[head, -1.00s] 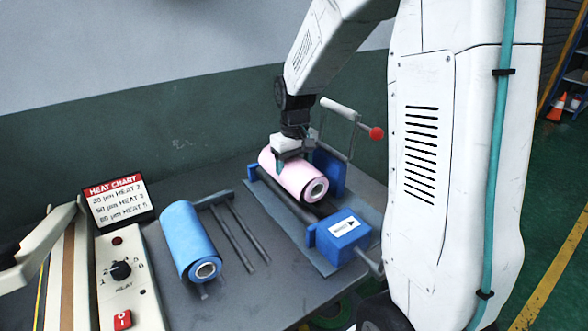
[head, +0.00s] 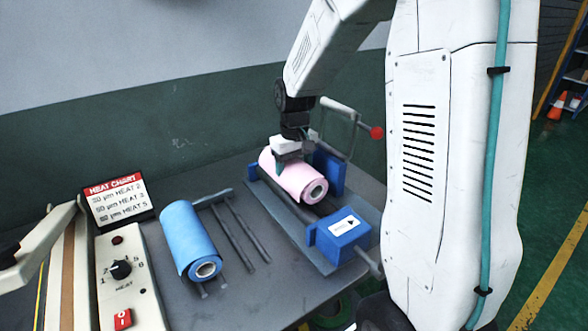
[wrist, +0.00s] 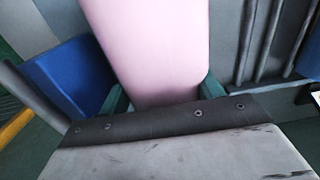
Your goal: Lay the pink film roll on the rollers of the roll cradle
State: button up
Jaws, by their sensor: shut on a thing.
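The pink film roll (head: 297,178) lies on its side at the roll cradle (head: 322,240), between its blue end parts, in the head view. Its cored end faces the camera. My gripper (head: 288,163) is above the roll's far part and shut on it. In the wrist view the pink roll (wrist: 150,50) fills the middle, with green fingertips (wrist: 163,98) at both sides. The roll is at or just above the rollers; I cannot tell whether it touches them, as it hides most of them.
A blue film roll (head: 188,240) lies on a rack of dark bars (head: 235,230) at the left. A heat control box (head: 125,290) and a heat chart sign (head: 117,203) stand further left. A bar with a red knob (head: 376,133) rises behind the cradle.

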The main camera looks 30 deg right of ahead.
aim_at(300, 170)
jog(key=shift+f, duration=0.85)
jog(key=o, duration=1.5)
notch_tip(300, 170, up, 8)
jog(key=shift+f, duration=0.1)
jog(key=s, duration=0.2)
jog(key=s+a+g, duration=0.1)
jog(key=shift+s+f+m, duration=0.3)
jog(key=shift+s+m, duration=0.1)
jog(key=s+a+r, duration=0.2)
jog(key=s+a, duration=0.1)
jog(key=s, duration=0.4)
jog(key=s+a+r+t, duration=0.1)
jog(key=s+a+r, duration=0.2)
jog(key=s, duration=0.5)
jog(key=s+a+r+t, duration=0.1)
jog(key=s+a+r, duration=0.1)
jog(key=s, duration=0.5)
jog(key=shift+s+a+r+n, duration=0.3)
jog(key=shift+s+a+n, duration=0.1)
jog(key=shift+a, duration=0.5)
